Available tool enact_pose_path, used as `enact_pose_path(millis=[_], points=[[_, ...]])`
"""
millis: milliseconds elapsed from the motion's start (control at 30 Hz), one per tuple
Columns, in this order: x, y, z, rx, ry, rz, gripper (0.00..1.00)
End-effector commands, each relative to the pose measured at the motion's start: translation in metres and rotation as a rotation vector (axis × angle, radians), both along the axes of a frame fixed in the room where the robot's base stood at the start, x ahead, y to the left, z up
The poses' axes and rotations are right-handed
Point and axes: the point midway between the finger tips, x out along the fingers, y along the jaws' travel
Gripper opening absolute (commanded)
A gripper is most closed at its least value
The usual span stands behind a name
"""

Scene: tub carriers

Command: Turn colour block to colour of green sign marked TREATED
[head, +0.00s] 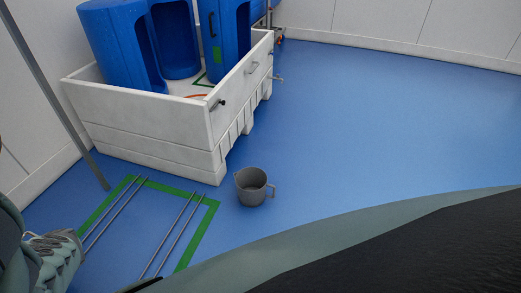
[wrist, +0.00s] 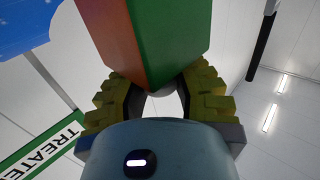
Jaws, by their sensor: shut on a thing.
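In the wrist view the colour block (wrist: 178,38) is between the yellowish, ridged fingers of my gripper (wrist: 158,84), which is shut on its lower end. Two faces of the block show: an orange-red one on the left and a green one on the right. Its other faces and its top end are hidden or out of frame. The block and the sign do not show clearly in the head view.
A white crate (head: 145,118) holds several blue tubs (head: 112,45). A grey mug (head: 251,190) stands on the blue floor beside it. A green outline (head: 205,228) with metal rails (head: 172,236) lies front left. The floor to the right is clear.

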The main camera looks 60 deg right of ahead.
Motion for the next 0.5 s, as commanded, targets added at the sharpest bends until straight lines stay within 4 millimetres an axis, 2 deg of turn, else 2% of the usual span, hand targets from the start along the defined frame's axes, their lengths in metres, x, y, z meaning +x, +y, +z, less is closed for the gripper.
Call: enact_pose_path(millis=[33, 133, 167, 433, 500], points=[[0.0007, 0.0049, 0.0122, 0.027, -0.024, 0.015, 0.0], [0.0007, 0.005, 0.0122, 0.027, -0.024, 0.015, 0.0], [0.0007, 0.0049, 0.0122, 0.027, -0.024, 0.015, 0.32], [0.0006, 0.0027, 0.0074, 0.017, -0.016, 0.008, 0.6], [0.0004, 0.0021, 0.006, 0.014, -0.013, 0.006, 0.61]])
